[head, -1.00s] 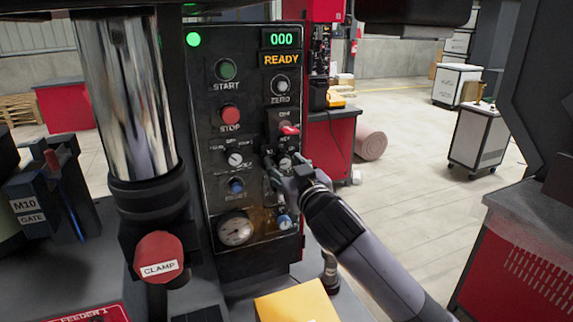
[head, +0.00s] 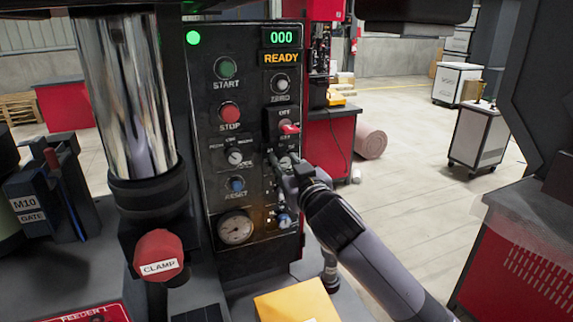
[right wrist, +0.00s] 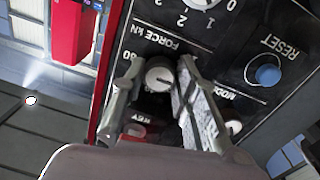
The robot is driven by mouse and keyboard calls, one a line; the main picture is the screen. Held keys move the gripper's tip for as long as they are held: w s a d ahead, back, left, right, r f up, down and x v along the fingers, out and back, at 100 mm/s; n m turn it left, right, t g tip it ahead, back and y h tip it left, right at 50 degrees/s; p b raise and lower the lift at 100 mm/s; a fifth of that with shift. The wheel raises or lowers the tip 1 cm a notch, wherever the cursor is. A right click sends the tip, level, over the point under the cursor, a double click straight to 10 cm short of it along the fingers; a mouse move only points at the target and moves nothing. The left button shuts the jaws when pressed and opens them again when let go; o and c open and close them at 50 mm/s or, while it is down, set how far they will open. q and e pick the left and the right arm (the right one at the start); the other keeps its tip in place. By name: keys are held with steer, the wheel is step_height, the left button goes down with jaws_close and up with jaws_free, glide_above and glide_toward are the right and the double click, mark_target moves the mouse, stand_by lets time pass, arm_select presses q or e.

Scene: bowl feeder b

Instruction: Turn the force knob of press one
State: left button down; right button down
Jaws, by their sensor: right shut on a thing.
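The force knob is a round grey-white knob (right wrist: 159,76) on the black press panel (head: 262,205), beside the label FORCE kN in the right wrist view. My right gripper (right wrist: 159,72) has one finger on each side of the knob and is shut on it. In the head view my right gripper (head: 281,166) reaches the panel from the lower right and largely hides the knob. The panel's display (head: 281,39) shows 000 and READY, with a green light at its upper left. My left gripper is not in view.
A red-handled switch (head: 288,128) sits just above my right gripper. A red clamp knob (head: 158,255) stands in front. Open floor lies to the right.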

steer(key=m+p, duration=0.1)
steer(key=m, duration=0.3)
steer(key=shift+r+p, duration=0.1)
steer(key=shift+p, duration=0.25)
steer(key=shift+m+p, duration=1.35)
steer(key=shift+m, duration=1.05)
steer(key=c, duration=1.2)
jaws_free()
steer(key=shift+c, duration=0.2)
